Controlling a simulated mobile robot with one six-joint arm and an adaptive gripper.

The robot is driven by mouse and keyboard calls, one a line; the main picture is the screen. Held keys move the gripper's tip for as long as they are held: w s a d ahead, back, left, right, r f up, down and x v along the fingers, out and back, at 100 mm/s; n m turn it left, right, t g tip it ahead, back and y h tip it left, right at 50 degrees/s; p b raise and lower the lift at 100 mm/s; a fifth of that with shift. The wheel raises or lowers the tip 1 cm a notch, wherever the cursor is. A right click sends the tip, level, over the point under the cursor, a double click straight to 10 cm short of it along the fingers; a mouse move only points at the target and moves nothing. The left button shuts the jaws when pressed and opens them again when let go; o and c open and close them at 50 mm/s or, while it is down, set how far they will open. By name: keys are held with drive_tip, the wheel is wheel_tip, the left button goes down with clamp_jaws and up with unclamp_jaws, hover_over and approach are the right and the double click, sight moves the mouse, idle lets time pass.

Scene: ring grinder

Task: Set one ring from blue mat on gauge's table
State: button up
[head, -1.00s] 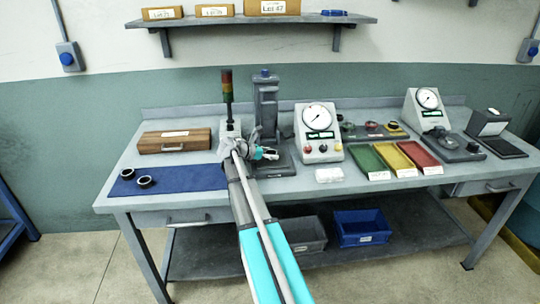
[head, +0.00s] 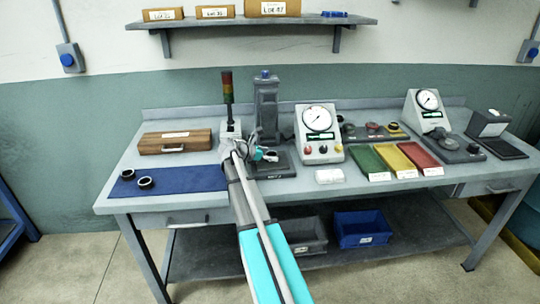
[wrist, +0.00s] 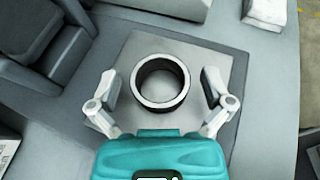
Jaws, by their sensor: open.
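One dark ring with a pale rim (wrist: 161,81) lies flat on the light square plate (wrist: 135,48) of the gauge's table in the wrist view. My gripper (wrist: 160,78) is open, with a finger on either side of the ring and a gap to each. In the head view my teal gripper (head: 259,154) is over the base of the grey column stand (head: 266,105), and the ring there is small and partly hidden. Two more dark rings (head: 127,174) (head: 145,182) lie on the left part of the blue mat (head: 195,179).
A wooden case (head: 174,142) stands behind the mat. Green, yellow and red trays lie further right.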

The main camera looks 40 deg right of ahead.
drive_tip(key=p+v, duration=0.4)
drive_tip(key=v, duration=0.8)
drive_tip(key=shift+d, duration=0.1)
drive_tip(key=s+a+f+m+y, duration=0.2)
drive_tip(key=s+a, duration=0.1)
drive_tip(key=a, duration=0.2)
drive_tip(key=s+a+f+m+t+y, duration=0.1)
drive_tip(key=s+a+f+m+y, duration=0.1)
drive_tip(key=a, duration=0.4)
drive_tip(key=s+a+f+m+t+y, duration=0.1)
drive_tip(key=s+a+f+m+y, duration=0.1)
drive_tip(key=s+a+f+m, duration=0.2)
drive_tip(key=shift+s+a+f+y, duration=0.1)
drive_tip(key=shift+a+y, duration=0.1)
drive_tip(key=shift+a, duration=0.15)
drive_tip(key=shift+s+a+f+y, duration=0.1)
drive_tip(key=shift+a+f+y, duration=0.1)
drive_tip(key=shift+a, duration=0.1)
drive_tip(key=s+a+f+m+y, duration=0.1)
drive_tip(key=s+a+m+y, duration=0.2)
drive_tip(key=a, duration=0.5)
drive_tip(key=s+a+f+m+y, duration=0.2)
drive_tip(key=s+a+m, duration=0.3)
drive_tip(key=a, duration=0.3)
drive_tip(key=shift+s+a+y, duration=0.2)
drive_tip(key=shift+s+y, duration=0.6)
drive_tip(key=shift+s, duration=0.05)
drive_tip(key=shift+r, duration=0.15)
